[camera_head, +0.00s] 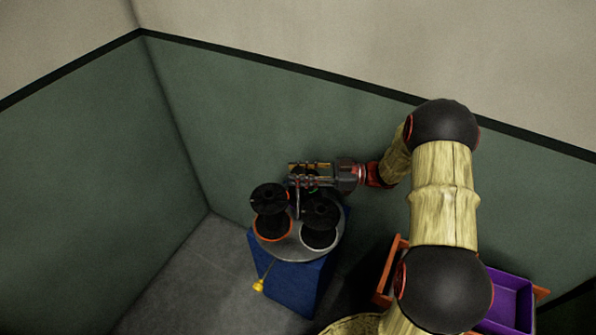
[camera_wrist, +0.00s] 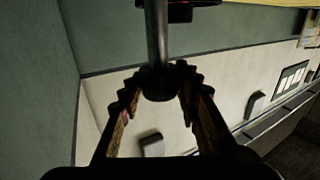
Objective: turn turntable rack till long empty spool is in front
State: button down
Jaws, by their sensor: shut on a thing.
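The turntable rack has a round grey plate (camera_head: 285,249) on a blue pedestal (camera_head: 293,283). A black spool (camera_head: 269,199) stands on it at the left inside an orange ring. Another black spool (camera_head: 320,213) stands at the right inside a pale ring. I cannot tell which is the long empty one; any spool behind is hidden. My gripper (camera_head: 296,174) reaches in from the right, above the rear of the plate. In the wrist view, its toothed fingers (camera_wrist: 159,88) close around a dark upright post (camera_wrist: 157,38) with a rounded end.
A yellow-tipped rod (camera_head: 258,286) sticks out at the plate's front left. An orange bin (camera_head: 385,285) and a purple bin (camera_head: 515,300) stand at the right, partly behind my arm. Green walls close off the back and left. Grey floor (camera_head: 190,280) is free at left.

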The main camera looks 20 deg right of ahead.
jog(key=c, duration=1.3)
grip_release()
jog(key=shift+o, duration=0.2)
notch_tip(320, 180, up, 10)
